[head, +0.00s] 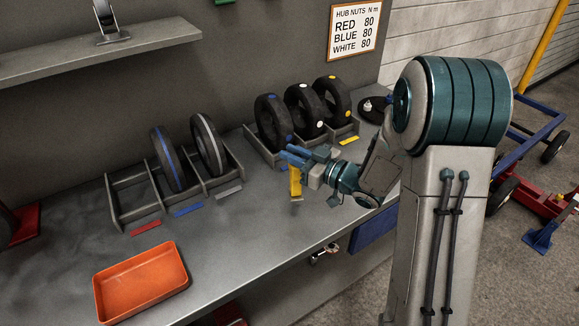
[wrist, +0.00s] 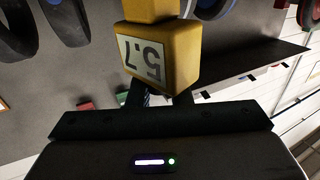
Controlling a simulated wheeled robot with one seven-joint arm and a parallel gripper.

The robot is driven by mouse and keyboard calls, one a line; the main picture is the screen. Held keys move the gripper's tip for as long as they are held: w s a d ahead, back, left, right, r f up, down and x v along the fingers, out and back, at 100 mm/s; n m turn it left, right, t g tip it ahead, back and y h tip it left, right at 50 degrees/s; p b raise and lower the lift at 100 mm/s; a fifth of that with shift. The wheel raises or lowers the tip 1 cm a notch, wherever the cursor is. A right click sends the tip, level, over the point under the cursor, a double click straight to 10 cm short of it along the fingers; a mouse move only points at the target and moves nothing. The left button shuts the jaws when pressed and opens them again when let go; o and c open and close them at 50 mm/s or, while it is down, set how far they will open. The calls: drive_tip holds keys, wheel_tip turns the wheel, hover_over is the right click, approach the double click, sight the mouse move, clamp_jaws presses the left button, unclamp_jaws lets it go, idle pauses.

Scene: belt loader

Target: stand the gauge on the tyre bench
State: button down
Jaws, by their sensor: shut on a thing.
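My gripper (head: 297,158) is shut on the yellow gauge (head: 295,181) and holds it over the grey tyre bench (head: 245,239). The gauge hangs below the fingers in the head view; I cannot tell whether its lower end touches the bench. In the wrist view the gauge (wrist: 164,58) fills the upper middle, with a white label reading 5.7 that appears upside down. The fingertips are partly hidden behind the gauge there.
An orange tray (head: 140,314) lies at the bench's front left. A left rack (head: 118,184) holds two wheels; a right rack (head: 262,149) holds three tyres. Coloured strips lie before the racks. Bare bench lies between tray and gripper. A shelf (head: 100,53) hangs above.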

sight(289, 166)
drive_tip(key=shift+a+f, duration=0.15)
drive_tip(key=shift+a, duration=0.2)
drive_tip(key=shift+f, duration=2.1)
drive_tip(key=shift+f, duration=0.15)
drive_tip(key=c, duration=1.3)
unclamp_jaws()
